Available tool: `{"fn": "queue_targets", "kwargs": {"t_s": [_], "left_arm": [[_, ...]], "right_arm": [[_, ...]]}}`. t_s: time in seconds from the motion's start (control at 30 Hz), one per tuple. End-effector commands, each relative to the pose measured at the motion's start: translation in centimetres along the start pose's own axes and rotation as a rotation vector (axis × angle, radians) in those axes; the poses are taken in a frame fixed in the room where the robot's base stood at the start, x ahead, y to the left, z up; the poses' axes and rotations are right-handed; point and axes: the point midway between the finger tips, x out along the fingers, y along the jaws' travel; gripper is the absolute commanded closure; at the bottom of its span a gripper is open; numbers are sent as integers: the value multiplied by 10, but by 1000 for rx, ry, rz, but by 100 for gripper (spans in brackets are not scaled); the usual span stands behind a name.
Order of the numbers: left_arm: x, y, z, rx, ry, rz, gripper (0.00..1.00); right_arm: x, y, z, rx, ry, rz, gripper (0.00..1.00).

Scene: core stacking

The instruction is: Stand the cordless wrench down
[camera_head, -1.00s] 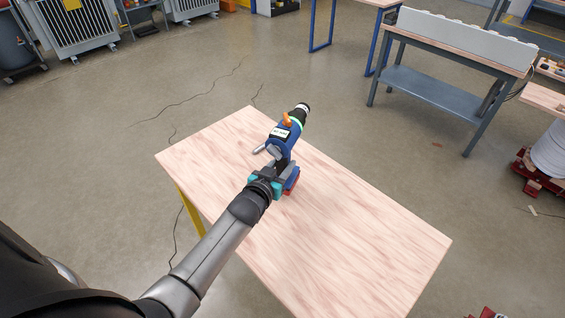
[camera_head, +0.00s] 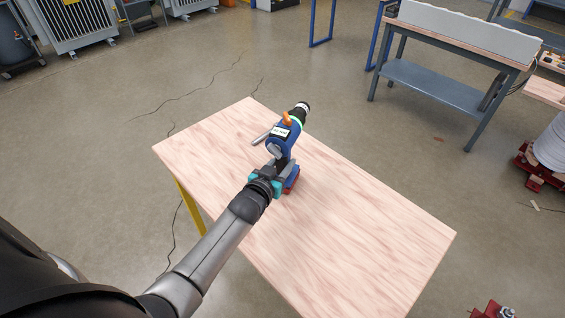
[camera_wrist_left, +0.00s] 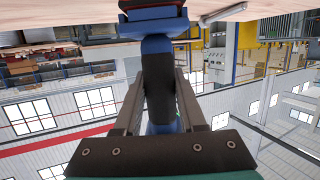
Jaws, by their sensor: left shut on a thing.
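The cordless wrench (camera_head: 283,146) is blue with a black nose, a green ring, an orange part on top and a red and blue base. It is upright over the wooden table (camera_head: 345,235), nose pointing to the far right. My left gripper (camera_head: 277,170) is shut on its handle. In the left wrist view, the handle (camera_wrist_left: 157,85) stands between the fingers, and the base (camera_wrist_left: 152,12) is at the table surface, at the picture's top. I cannot tell whether the base touches the table. My right gripper is not in view.
A grey rod-like piece (camera_head: 262,138) lies on the table just left of the wrench; it also shows in the left wrist view (camera_wrist_left: 224,12). The table's near right part is clear. A blue-grey workbench (camera_head: 450,85) stands beyond, across open floor.

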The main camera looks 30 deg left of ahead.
Motion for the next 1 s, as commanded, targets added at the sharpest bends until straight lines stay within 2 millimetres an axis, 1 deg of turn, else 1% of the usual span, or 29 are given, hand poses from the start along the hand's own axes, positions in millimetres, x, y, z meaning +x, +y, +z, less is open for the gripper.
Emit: {"fn": "queue_targets", "kwargs": {"t_s": [0.03, 0.53, 0.57, 0.83, 0.87, 1.0], "left_arm": [[1, 0, -5, 0, 13, 2, 100], [3, 0, 2, -1, 13, 2, 100], [3, 0, 2, -1, 13, 2, 58], [2, 0, 4, 0, 5, 1, 28], [2, 0, 5, 0, 5, 1, 25], [2, 0, 6, 0, 3, 0, 25]], "right_arm": [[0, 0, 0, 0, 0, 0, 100], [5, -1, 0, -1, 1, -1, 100], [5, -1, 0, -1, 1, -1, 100], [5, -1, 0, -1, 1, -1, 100], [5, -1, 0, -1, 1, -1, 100], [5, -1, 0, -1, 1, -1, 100]]}}
